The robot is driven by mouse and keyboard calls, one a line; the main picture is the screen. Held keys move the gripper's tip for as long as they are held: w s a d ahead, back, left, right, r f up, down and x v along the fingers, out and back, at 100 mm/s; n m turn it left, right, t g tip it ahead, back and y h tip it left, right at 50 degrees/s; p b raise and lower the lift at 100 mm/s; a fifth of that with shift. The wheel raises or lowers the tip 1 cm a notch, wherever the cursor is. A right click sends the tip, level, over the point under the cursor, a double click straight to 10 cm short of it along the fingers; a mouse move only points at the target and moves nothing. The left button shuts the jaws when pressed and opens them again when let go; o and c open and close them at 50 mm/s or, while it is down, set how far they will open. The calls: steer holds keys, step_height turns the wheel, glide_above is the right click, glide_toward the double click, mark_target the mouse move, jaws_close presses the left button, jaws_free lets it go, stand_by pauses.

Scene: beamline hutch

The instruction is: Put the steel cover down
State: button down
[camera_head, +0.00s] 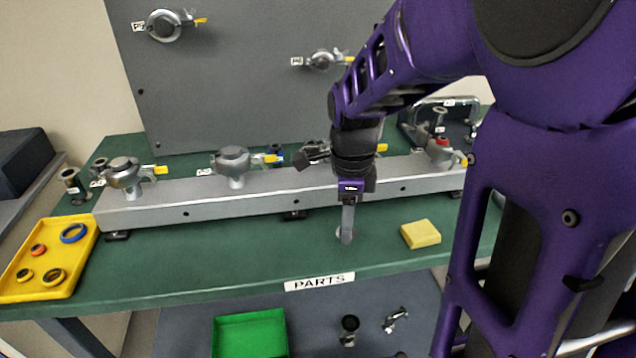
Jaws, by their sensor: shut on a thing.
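My gripper (348,208) points down over the green bench top, in front of the long grey rail. It is shut on the steel cover (345,236), a small grey metal disc low between the fingertips. The cover appears at or just above the bench top; I cannot tell whether it touches. The fingers partly hide it.
A yellow block (421,234) lies right of my gripper. A yellow tray (72,286) with several rings is at the left. The grey rail (265,188) with clamped fittings runs behind. A green bin (250,335) sits below the front edge. Bench left of the gripper is clear.

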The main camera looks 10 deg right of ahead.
mark_target(344, 248)
steer(key=shift+f, duration=1.95)
steer(key=shift+f+b, duration=0.1)
steer(key=shift+b, duration=0.25)
steer(key=shift+f, duration=0.15)
steer(key=shift+c, duration=1.8)
jaws_free()
step_height(344, 248, up, 12)
steer(key=shift+r+p, duration=0.25)
steer(key=shift+p, duration=1)
